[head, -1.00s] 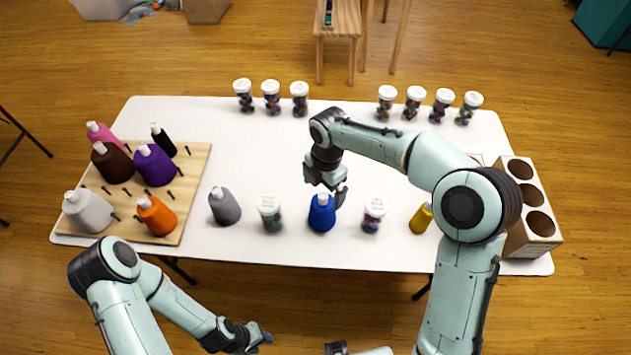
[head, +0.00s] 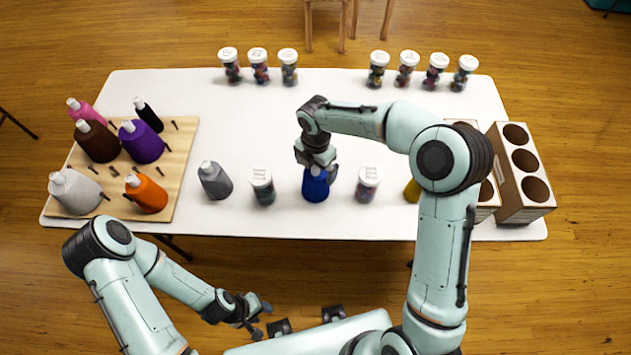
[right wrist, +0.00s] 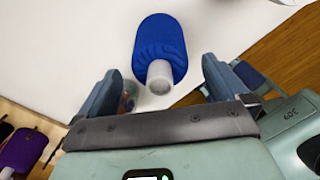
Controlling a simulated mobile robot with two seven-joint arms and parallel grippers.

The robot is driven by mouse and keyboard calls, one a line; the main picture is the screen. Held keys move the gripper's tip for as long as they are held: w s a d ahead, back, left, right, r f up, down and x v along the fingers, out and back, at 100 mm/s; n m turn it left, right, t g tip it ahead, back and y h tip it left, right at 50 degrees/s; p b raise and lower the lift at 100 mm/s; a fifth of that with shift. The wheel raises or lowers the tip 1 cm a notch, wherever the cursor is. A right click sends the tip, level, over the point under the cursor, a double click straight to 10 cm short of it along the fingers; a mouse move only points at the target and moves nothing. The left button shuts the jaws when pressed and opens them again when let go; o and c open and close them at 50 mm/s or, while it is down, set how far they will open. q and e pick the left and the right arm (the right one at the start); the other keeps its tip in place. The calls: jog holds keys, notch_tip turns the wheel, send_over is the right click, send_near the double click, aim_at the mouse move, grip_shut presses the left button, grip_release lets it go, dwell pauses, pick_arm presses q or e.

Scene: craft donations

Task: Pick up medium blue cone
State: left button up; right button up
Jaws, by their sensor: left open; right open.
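The blue cone (head: 316,186) stands on the white table near its front edge, its top partly hidden behind my right gripper in the head view. My right gripper (head: 318,170) is open and hangs right over it. In the right wrist view, the blue cone (right wrist: 161,48) with its pale tip lies ahead of and between the two spread fingers (right wrist: 160,88), with gaps on both sides. I cannot tell whether a finger touches it. My left gripper (head: 254,318) is open and empty, off the table's front edge.
Jars stand close on both sides, one left (head: 262,187) and one right (head: 367,184). A grey cone (head: 214,181) stands further left. A pegboard (head: 183,160) holds several cones. Boxes with round holes (head: 528,215) stand at the right. The table's middle is clear.

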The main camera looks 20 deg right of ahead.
notch_tip(320, 180, down, 3)
jog(key=shift+r, duration=0.3)
jog(key=c, duration=1.5)
